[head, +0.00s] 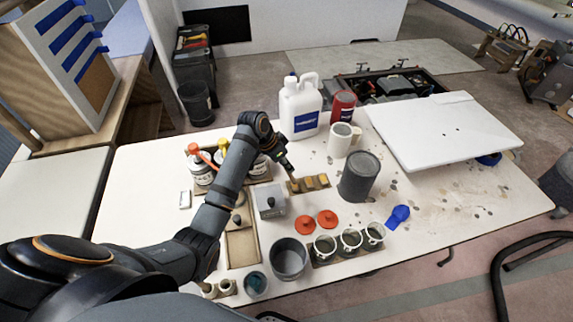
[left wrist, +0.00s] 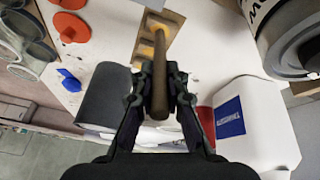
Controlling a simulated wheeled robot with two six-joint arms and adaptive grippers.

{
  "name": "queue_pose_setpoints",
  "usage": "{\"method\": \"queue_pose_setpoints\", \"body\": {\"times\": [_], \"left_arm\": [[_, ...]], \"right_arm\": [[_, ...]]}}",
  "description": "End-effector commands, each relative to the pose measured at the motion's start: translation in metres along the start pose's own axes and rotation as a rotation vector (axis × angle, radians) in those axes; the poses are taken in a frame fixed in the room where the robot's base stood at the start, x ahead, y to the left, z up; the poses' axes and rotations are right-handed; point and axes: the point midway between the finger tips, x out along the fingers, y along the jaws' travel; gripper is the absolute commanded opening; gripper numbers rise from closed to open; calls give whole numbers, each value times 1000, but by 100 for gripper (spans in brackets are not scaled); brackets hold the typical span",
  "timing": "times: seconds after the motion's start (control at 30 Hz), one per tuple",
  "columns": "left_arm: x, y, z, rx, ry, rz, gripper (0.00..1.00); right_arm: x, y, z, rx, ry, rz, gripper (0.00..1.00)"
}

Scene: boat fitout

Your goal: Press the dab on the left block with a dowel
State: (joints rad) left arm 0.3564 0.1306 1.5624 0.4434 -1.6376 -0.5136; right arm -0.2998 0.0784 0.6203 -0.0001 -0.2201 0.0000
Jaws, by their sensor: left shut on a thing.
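A small wooden board (head: 309,184) carries a row of blocks with yellowish dabs, near the middle of the table. The left block (head: 295,186) is at the row's left end in the head view. My left gripper (head: 287,166) is just above and behind that end. In the left wrist view my left gripper (left wrist: 160,92) is shut on a brown dowel (left wrist: 160,72). The dowel points toward the board (left wrist: 170,22) and overlaps its blocks there. I cannot tell whether its tip touches a dab. My right gripper is not in view.
A dark grey can (head: 359,177) stands close right of the board. A white jug (head: 300,108) and a white mug (head: 343,139) stand behind. Orange lids (head: 327,217) and a grey box (head: 269,201) lie in front. A white panel (head: 443,131) fills the right rear.

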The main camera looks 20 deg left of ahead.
Motion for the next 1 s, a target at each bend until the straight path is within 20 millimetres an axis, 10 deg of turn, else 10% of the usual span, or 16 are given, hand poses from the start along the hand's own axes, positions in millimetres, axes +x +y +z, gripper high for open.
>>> {"method": "queue_pose_setpoints", "body": {"times": [1.0], "left_arm": [[2,0,2,-2,-5,2,0]], "right_arm": [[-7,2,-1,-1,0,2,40]]}}
